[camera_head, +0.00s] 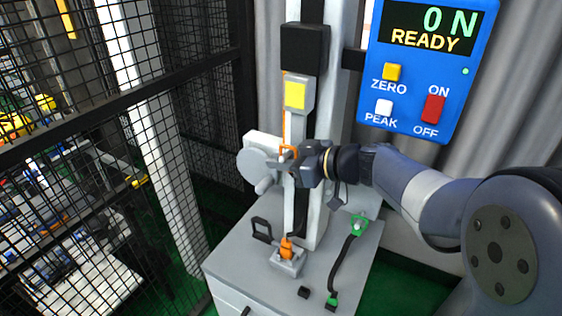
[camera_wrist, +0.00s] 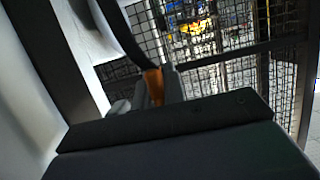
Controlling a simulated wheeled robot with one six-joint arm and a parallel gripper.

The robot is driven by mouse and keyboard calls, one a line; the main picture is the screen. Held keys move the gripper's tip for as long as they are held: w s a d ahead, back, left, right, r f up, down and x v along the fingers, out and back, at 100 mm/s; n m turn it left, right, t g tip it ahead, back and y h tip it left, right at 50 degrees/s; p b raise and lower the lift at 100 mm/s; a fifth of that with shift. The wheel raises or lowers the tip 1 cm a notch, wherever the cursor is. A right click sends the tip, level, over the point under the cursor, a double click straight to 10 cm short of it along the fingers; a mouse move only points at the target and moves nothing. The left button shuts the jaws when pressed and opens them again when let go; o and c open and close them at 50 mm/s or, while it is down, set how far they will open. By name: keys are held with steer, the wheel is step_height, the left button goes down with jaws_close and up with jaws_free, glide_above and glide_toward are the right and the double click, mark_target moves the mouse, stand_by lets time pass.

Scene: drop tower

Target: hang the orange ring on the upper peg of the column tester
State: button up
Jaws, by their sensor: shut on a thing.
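The column tester's pale column (camera_head: 331,160) stands on a grey base and carries a grey block with a yellow face (camera_head: 295,95). My gripper (camera_head: 288,160) is in front of the column, below that block. It is shut on the orange ring (camera_head: 288,151), which also shows as a small orange patch between the fingers in the wrist view (camera_wrist: 153,85). A dark strap (camera_wrist: 118,30) runs up the wrist picture from the orange patch. An orange end piece (camera_head: 287,249) sits on a small grey block at the column's foot. I cannot make out the upper peg clearly.
A black strap with green ends (camera_head: 347,255) lies on the base (camera_head: 240,262) at the right. A round grey handwheel (camera_head: 257,166) is left of my gripper. A black mesh fence (camera_head: 100,150) is at the left. A blue panel (camera_head: 425,70) reads 0 N READY.

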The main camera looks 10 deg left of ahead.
steer(key=shift+a+r, duration=0.1)
steer(key=shift+r, duration=0.2)
steer(key=shift+s+a+f+b, duration=0.1)
steer(key=shift+s+a+b, duration=0.2)
steer(key=shift+s+b, duration=0.5)
steer(key=shift+s+a+f+b, duration=0.1)
steer(key=shift+s+a+b, duration=0.3)
steer(key=shift+s, duration=0.65)
steer(key=shift+s+a+f+b, duration=0.1)
steer(key=shift+s+a+b, duration=0.1)
steer(key=shift+s+b, duration=0.65)
steer(key=d+f+g+p, duration=0.1)
steer(key=d+f+p, duration=0.2)
steer(key=d+f, duration=0.45)
steer(key=w+d+f+t+p, duration=0.1)
steer(key=w+d+f+p, duration=0.1)
steer(key=w+d, duration=0.2)
steer(key=w, duration=0.3)
steer(key=shift+f+p, duration=0.2)
steer(key=shift+p, duration=0.1)
